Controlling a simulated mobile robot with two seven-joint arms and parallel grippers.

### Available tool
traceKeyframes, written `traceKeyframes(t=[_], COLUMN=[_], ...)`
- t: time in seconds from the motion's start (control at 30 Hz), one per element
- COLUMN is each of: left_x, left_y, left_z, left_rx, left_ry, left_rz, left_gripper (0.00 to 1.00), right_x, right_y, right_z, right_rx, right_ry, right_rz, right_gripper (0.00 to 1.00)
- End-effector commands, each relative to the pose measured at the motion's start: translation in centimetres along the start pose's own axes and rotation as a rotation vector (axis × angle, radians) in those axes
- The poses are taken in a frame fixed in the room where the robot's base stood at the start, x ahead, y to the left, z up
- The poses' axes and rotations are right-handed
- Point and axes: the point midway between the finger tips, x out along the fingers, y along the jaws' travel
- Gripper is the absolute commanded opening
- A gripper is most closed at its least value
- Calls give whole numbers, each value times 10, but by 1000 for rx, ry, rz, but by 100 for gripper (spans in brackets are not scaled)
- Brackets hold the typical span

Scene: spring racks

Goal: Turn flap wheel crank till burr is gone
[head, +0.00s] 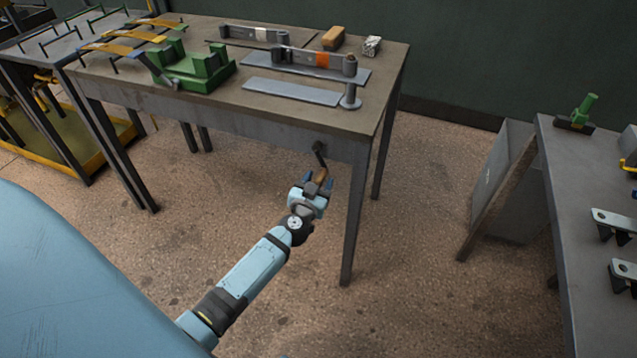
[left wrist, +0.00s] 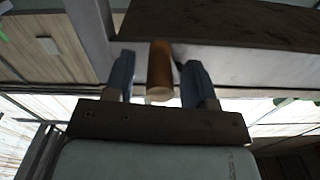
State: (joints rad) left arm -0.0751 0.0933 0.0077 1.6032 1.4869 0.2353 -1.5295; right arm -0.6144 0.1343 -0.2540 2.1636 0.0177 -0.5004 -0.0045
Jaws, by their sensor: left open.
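The crank has a dark arm (head: 318,152) on the front apron of the workbench and a brown wooden handle (head: 322,175) hanging below it. My left gripper (head: 318,181) is open around the handle. In the left wrist view the handle (left wrist: 160,70) stands between the two blue fingers (left wrist: 158,82), with a gap on each side. On the bench top, a grey plate fixture (head: 318,66) carries posts and a strip with an orange patch. I cannot make out the flap wheel or a burr. My right gripper is not in view.
A green vise-like block (head: 193,67), a flat grey bar (head: 291,92), a wooden block (head: 333,38) and a silvery block (head: 371,46) are on the workbench (head: 225,102). Another table (head: 590,180) stands at the right. The floor between is clear.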

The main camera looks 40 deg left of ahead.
Motion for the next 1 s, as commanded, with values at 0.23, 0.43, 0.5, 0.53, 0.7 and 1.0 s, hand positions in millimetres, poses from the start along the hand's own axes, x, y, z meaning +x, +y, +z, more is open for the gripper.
traceKeyframes(t=[0.23,0.43,0.5,0.53,0.7,1.0], left_x=[2,2,2,2,2,2], left_y=[0,0,0,0,0,5], left_z=[0,0,0,0,0,-6], left_rx=[0,0,0,0,-3,-88], left_ry=[0,0,0,0,0,-1], left_rz=[0,0,0,0,0,1], left_gripper=[51,18,2,0,0,0], right_x=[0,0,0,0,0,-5], right_y=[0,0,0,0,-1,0], right_z=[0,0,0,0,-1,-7], right_rx=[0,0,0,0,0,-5], right_ry=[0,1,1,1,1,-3], right_rz=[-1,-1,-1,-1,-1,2], right_gripper=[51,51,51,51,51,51])
